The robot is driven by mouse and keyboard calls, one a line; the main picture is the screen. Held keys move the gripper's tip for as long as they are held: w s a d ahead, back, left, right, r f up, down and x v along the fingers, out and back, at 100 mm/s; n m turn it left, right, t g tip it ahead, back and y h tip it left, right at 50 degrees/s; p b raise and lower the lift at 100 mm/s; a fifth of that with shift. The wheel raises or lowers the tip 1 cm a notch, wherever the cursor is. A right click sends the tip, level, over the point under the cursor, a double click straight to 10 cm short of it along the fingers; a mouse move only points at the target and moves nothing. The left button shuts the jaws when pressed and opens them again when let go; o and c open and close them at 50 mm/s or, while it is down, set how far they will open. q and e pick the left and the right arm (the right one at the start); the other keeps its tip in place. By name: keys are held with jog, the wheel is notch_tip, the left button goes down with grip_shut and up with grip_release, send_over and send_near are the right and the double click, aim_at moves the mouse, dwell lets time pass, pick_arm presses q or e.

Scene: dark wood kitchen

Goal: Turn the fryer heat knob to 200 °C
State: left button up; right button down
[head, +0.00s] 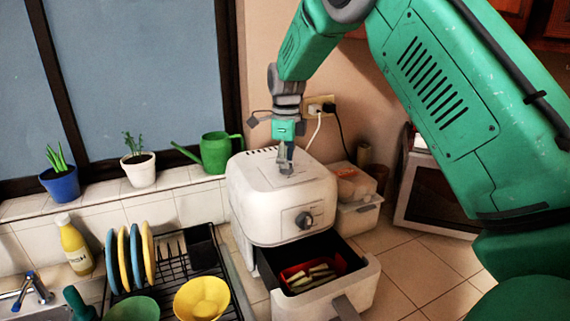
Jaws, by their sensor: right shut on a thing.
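The white fryer (262,206) stands on the tiled counter, with a dark round knob (304,220) on its front panel. Its drawer (350,291) is pulled open and holds a red tray with pale strips of food. My right gripper (286,166) points down at the top of the fryer, behind and above the front knob and apart from it. Its fingers are shut on a small part at the fryer's top, which they mostly hide. I cannot read any heat marks from here.
A dish rack with plates (135,256) and a yellow bowl (202,298) stand left of the fryer. A green watering can (215,152) is behind it on the ledge. A container of eggs (352,188) and wall plugs (322,107) are close on the right.

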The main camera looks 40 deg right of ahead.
jog(key=shift+s+a+f, duration=0.1)
jog(key=shift+s+f, duration=0.1)
jog(key=shift+f, duration=0.15)
jog(key=shift+m+p, duration=0.4)
jog(key=shift+m, duration=1.7)
jog(key=m, duration=0.5)
jog(key=c, duration=1.7)
grip_release()
jog(key=shift+m, duration=0.3)
jog(key=shift+w, duration=0.1)
jog(key=shift+w+r, duration=0.1)
jog(key=shift+r, duration=3.65)
